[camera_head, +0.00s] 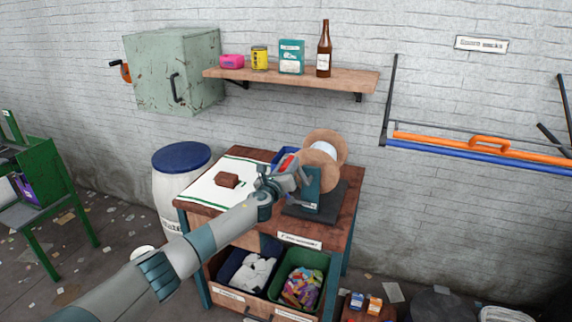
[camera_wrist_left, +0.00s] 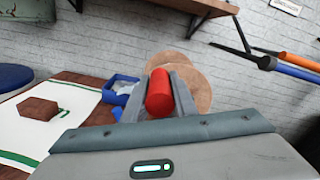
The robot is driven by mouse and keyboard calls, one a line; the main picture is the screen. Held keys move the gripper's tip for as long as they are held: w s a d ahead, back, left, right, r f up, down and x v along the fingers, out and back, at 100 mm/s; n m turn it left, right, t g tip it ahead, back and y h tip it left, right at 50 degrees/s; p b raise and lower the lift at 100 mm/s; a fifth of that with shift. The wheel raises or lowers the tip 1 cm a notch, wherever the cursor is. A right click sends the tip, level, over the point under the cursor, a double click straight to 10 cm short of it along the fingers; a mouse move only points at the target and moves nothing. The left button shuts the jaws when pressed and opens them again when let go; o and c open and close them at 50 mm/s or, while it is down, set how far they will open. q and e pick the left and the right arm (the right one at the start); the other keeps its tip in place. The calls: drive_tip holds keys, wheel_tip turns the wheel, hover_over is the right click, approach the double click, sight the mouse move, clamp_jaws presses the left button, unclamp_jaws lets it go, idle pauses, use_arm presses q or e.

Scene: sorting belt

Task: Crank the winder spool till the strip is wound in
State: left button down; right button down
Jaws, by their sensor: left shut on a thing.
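The winder spool (camera_head: 324,154) is a wooden reel with round flanges on a teal stand (camera_head: 310,190) with a dark base, at the right of the table. My left gripper (camera_head: 290,165) is at the spool's left side, shut on the red crank handle (camera_wrist_left: 160,92). In the left wrist view the handle sits between the two grey fingers, with the spool (camera_wrist_left: 198,85) behind it. A white strip (camera_head: 208,184) with green edges lies flat on the table's left part, with a brown block (camera_head: 227,180) on it. My right gripper is not in view.
The wooden table (camera_head: 325,230) has bins of cloth and scraps below. A blue tray (camera_wrist_left: 118,86) lies beside the spool. A blue-lidded barrel (camera_head: 181,157) stands left; a shelf (camera_head: 300,78) and green cabinet (camera_head: 170,70) hang above.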

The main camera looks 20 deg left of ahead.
use_arm(q)
drive_tip(key=shift+d+m, duration=0.3)
idle(0.4)
drive_tip(key=c, duration=1.5)
unclamp_jaws()
drive_tip(key=shift+o, duration=0.2)
drive_tip(key=shift+s+r, duration=0.1)
drive_tip(key=shift+s+a+p, duration=0.1)
drive_tip(key=shift+s+p, duration=0.2)
drive_tip(key=shift+s, duration=0.35)
drive_tip(key=s+b, duration=0.2)
drive_tip(key=s, duration=1.4)
drive_tip(key=shift+a, duration=0.2)
